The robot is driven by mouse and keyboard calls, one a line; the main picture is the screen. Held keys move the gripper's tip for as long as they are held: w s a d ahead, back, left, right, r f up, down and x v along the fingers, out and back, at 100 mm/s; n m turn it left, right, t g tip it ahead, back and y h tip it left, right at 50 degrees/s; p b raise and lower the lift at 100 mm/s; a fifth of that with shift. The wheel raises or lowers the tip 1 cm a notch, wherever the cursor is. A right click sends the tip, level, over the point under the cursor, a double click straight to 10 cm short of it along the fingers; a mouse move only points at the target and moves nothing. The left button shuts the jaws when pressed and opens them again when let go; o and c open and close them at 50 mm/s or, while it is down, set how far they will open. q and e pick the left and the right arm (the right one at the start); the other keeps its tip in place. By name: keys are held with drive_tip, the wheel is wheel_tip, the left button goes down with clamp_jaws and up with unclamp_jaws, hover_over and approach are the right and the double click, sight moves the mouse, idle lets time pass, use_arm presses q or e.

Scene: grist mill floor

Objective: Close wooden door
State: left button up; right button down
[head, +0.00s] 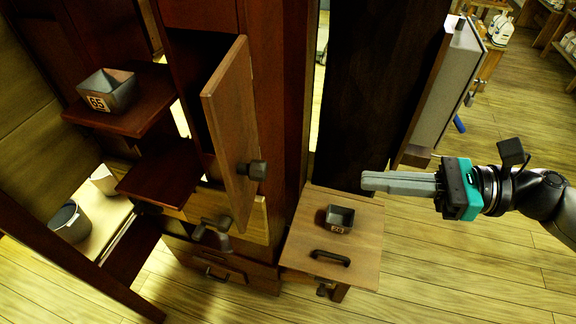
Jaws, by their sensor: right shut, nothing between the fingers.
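The wooden door (228,130) is a narrow brown panel on the tall dark cabinet, with a dark round knob (252,170) on its face. It stands ajar, swung out from the cabinet, with a dark gap at its left. My right gripper (366,182) comes in from the right, its grey fingers shut together and empty. It points left, to the right of the door and apart from it, over the right edge of a small wooden stand. My left gripper is not in view.
The small wooden stand (300,248) holds a small dark metal bin (340,218) and has a black handle. A larger bin (107,90) sits on a dark shelf at the left. A grey box (440,95) hangs behind my right gripper. The floor (450,270) at the right is clear.

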drive_tip(key=p, duration=0.4)
approach(266, 171)
drive_tip(key=x, duration=0.5)
drive_tip(key=shift+a+r, duration=0.1)
drive_tip(key=shift+a, duration=0.1)
drive_tip(key=shift+w+a, duration=0.15)
drive_tip(key=shift+a, duration=0.5)
